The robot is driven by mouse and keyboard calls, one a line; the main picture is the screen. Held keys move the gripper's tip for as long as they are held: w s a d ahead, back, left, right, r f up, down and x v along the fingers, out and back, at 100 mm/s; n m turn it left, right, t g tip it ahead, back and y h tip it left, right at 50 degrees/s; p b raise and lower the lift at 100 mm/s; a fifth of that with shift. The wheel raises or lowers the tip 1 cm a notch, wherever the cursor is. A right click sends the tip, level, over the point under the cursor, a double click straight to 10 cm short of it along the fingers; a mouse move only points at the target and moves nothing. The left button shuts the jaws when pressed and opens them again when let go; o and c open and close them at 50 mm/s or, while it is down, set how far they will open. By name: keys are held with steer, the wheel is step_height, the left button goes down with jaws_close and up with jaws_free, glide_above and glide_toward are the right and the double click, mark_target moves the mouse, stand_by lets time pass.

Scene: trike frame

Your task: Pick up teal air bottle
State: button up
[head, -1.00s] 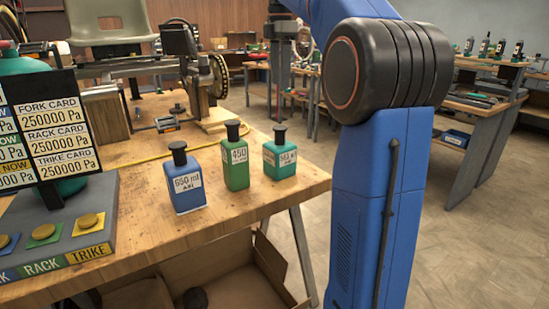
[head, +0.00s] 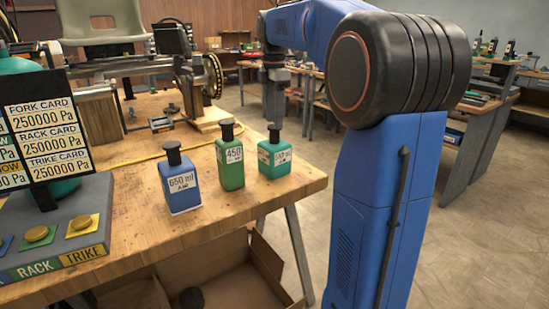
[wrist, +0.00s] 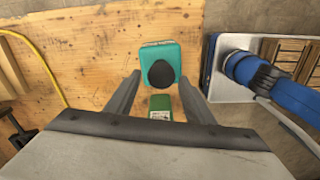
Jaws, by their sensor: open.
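The teal air bottle (head: 275,160) stands upright on the wooden bench near its right edge, with a dark cap and a pale label. In the wrist view I see the teal bottle (wrist: 157,53) from above, its cap just beyond and between my fingertips. My gripper (wrist: 158,84) is open and empty, its two fingers spread over the bench. In the head view my gripper (head: 274,112) hangs downward above the teal bottle; its fingers are hard to make out there.
The green bottle (head: 230,162) stands close to the left of the teal one, and the blue bottle (head: 181,185) further left. A yellow hose (head: 135,160) lies behind them. A console with buttons (head: 60,240) is at the left. An open cardboard box (head: 230,285) sits below the bench.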

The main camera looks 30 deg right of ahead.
mark_target(275, 150)
steer(key=shift+s+d+f, duration=0.1)
steer(key=shift+f, duration=2.25)
steer(key=shift+c, duration=0.2)
jaws_close()
